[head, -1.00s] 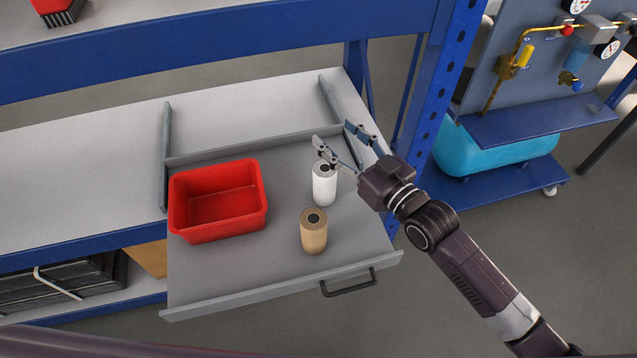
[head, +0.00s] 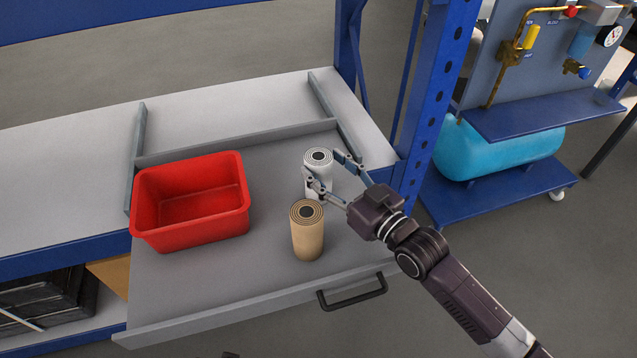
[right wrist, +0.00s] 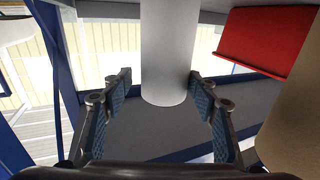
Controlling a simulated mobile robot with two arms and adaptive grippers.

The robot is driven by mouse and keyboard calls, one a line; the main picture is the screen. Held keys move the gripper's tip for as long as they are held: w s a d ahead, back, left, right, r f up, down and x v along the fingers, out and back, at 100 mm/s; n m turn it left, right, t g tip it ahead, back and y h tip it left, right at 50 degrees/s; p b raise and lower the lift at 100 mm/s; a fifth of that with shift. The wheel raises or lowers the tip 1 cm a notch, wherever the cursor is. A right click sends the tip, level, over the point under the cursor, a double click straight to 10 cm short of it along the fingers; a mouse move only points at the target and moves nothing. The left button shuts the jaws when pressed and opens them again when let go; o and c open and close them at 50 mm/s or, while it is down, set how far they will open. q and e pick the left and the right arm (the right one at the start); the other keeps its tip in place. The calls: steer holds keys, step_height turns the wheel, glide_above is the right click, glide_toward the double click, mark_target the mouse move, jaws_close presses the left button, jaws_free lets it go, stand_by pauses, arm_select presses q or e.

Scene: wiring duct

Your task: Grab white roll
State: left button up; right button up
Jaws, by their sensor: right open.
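The white roll (head: 318,160) stands upright in the open grey drawer, with a dark core in its top. My right gripper (head: 326,172) is open at the roll, with one finger on its near side and the other on its right; the near finger covers part of it. In the right wrist view the white roll (right wrist: 168,50) stands upright ahead, between the two open fingers (right wrist: 163,95). The fingers do not appear closed on it. My left gripper is not in view.
A tan roll (head: 307,234) stands just in front of the white roll, close to my right gripper. A red bin (head: 190,236) sits at the drawer's left. The drawer front has a dark handle (head: 352,293). A blue rack post (head: 430,110) rises at the right.

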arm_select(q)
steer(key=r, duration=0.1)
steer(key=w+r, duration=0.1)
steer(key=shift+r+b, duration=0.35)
arm_select(e)
steer(key=x, duration=0.7)
steer(key=shift+a+r, duration=0.25)
steer(key=shift+a, duration=0.1)
steer(key=c, duration=1.3)
